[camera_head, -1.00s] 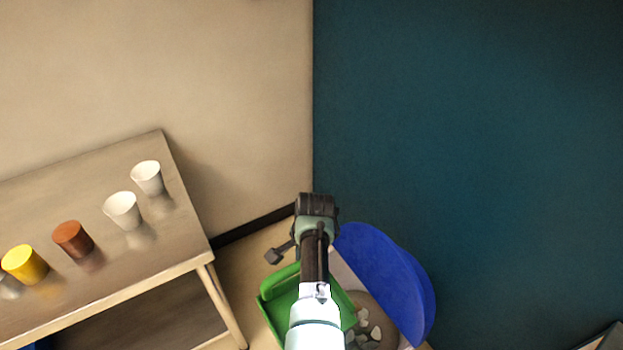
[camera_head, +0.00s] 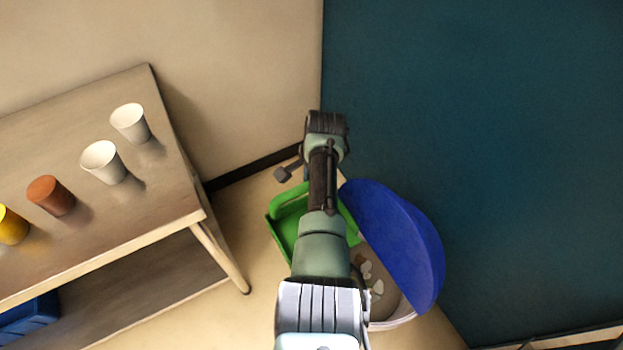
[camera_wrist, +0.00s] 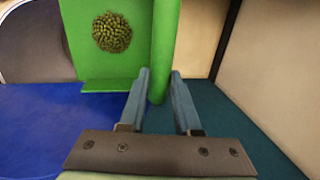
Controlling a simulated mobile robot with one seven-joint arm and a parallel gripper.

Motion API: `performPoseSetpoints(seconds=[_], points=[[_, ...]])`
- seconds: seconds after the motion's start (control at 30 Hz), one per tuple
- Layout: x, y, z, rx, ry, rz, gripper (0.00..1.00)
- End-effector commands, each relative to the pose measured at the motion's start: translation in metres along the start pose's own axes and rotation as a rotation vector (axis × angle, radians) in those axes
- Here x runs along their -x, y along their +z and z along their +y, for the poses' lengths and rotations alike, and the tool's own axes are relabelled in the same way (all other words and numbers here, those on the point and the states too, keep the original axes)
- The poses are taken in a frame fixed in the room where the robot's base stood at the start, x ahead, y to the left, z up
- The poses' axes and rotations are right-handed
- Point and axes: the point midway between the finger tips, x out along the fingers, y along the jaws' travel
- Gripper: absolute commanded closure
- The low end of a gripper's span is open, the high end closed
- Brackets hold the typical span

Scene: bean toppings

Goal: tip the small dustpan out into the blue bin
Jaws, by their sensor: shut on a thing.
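The small green dustpan (camera_head: 284,236) is in the head view, left of the bin and partly behind my arm. In the wrist view the dustpan (camera_wrist: 88,62) holds a round heap of greenish-brown beans (camera_wrist: 112,32). My gripper (camera_wrist: 158,86) is shut on its round green handle (camera_wrist: 164,40). The bin has a raised blue lid (camera_head: 405,245) and a pale rim (camera_head: 392,323). Pale crumpled pieces (camera_head: 376,288) lie inside it. My arm hides part of the opening. The blue lid (camera_wrist: 40,135) also fills the lower left of the wrist view.
A wooden table (camera_head: 150,205) stands at left with white (camera_head: 130,122), brown (camera_head: 52,195) and yellow (camera_head: 10,226) cups. A blue container (camera_head: 28,314) sits underneath. A beige wall and a dark teal surface (camera_head: 500,130) border the bin. Floor shows between table and bin.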

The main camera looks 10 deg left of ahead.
Motion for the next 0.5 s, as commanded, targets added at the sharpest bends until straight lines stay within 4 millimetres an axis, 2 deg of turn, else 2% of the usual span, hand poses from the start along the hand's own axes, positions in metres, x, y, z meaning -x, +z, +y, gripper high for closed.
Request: performPoseSetpoints(seconds=[0.13, 0.2, 0.5], points=[[-0.012, -0.001, 0.002, -0.001, -0.003, 0.000, 1.00], [-0.004, 0.000, 0.003, -0.001, -0.016, -0.002, 1.00], [0.003, 0.000, 0.008, 0.000, -0.075, -0.003, 1.00]])
